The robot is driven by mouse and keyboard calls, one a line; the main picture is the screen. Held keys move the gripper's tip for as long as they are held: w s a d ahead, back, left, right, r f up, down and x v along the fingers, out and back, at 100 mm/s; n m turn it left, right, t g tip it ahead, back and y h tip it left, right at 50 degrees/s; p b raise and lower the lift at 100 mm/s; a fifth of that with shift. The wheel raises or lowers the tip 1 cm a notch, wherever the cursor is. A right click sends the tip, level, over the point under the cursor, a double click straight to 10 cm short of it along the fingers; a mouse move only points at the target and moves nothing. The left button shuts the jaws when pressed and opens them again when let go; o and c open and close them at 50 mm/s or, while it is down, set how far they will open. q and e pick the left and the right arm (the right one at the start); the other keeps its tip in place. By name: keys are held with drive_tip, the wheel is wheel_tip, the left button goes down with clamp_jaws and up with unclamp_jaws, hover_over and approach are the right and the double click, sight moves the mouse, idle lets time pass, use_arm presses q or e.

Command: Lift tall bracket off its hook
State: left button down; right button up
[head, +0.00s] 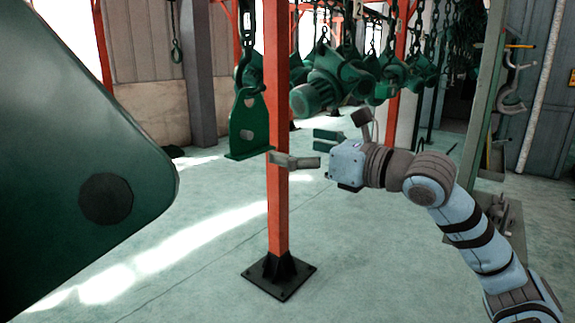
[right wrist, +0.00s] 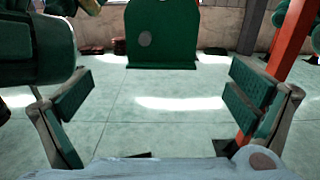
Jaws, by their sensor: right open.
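The tall bracket (head: 249,118) is a dark green plate with a round hole and a flange at its bottom. In the head view it hangs upright from a dark hook and chain (head: 247,40), its right edge by the orange post. My right gripper (head: 297,147) is open and empty, to the right of the bracket and apart from it. In the right wrist view the bracket (right wrist: 178,38) stands ahead, beyond the gap between the open fingers (right wrist: 160,82); its top is cut off. My left gripper is not in view.
An orange post (head: 279,205) with a black foot stands close by the right gripper. Green hoist parts (head: 335,80) hang on chains behind it. A large green plate (head: 70,150) fills the left foreground. The floor below is mostly clear.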

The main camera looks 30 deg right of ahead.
sight(256, 151)
drive_tip(key=p+x, duration=1)
drive_tip(key=shift+w+d+r, duration=0.1)
drive_tip(key=shift+w+r, duration=0.05)
drive_tip(key=shift+w, duration=0.5)
drive_tip(key=shift+s, duration=0.1)
drive_tip(key=shift+c, duration=0.4)
drive_tip(key=c, duration=1.6)
